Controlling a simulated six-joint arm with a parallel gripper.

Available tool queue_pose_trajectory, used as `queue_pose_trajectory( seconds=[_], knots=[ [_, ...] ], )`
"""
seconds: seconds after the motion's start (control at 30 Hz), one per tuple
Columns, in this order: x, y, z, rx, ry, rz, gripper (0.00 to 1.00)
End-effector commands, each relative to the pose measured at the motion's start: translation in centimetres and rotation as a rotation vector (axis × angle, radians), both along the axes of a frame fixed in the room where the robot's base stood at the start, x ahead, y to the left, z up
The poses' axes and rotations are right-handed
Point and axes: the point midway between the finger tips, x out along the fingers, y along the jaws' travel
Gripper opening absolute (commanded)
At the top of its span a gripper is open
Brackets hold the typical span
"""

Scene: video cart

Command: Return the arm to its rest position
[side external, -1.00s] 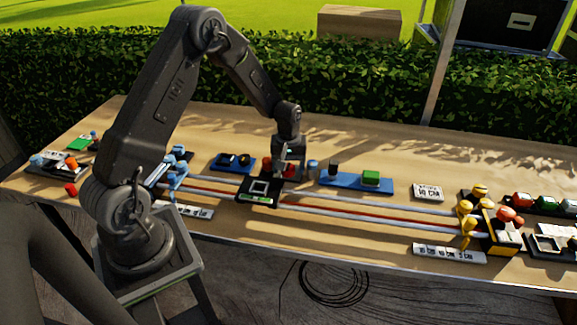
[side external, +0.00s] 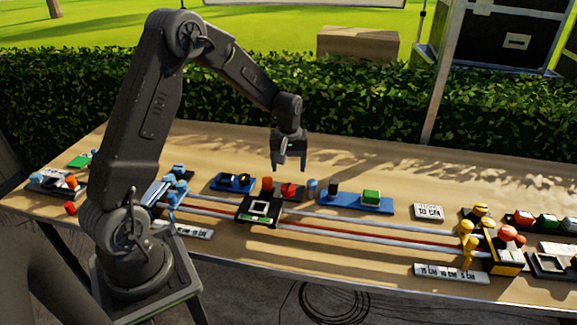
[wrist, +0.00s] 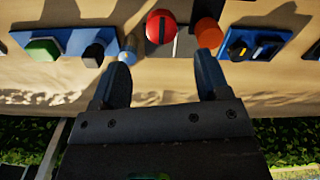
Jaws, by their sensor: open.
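My gripper (side external: 289,165) is open and empty. It hangs pointing down above the back part of the table (side external: 330,270), clear of the objects below. In the wrist view my gripper (wrist: 162,90) shows two dark fingers apart with nothing between them. A dark cart (side external: 259,208) with a pale square frame on top sits on the rails in front of and below my gripper. A red knob (wrist: 161,27) lies ahead of the fingertips in the wrist view, with an orange cylinder (wrist: 208,33) beside it.
A blue tray with a green block (side external: 371,197) lies right of the gripper. Another blue tray (side external: 232,182) lies to the left. Yellow clamps (side external: 467,235) stand at the rails' right end, blue clamps (side external: 173,190) at the left. Air above the table is free.

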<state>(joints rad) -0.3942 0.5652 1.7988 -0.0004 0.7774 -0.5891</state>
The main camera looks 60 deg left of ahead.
Motion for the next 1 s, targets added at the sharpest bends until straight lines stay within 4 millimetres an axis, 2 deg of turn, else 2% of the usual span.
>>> queue_pose_trajectory(
  seconds=[0.17,0.27,0.37,0.5,0.7,0.83,1.0],
  knots=[
    [-0.1,-0.3,0.7,0.003,-0.008,-0.013,0.69],
    [-0.5,-1.5,2.8,0.014,-0.035,-0.064,0.69],
    [-1.6,-3.5,6.3,0.034,-0.078,-0.152,0.69],
    [-4.3,-7.0,11.2,0.066,-0.147,-0.305,0.69],
    [-9.5,-11.3,16.3,0.116,-0.246,-0.522,0.69],
    [-13.4,-13.7,18.4,0.152,-0.309,-0.661,0.69],
    [-18.2,-15.9,19.7,0.199,-0.387,-0.825,0.69]
  ],
)
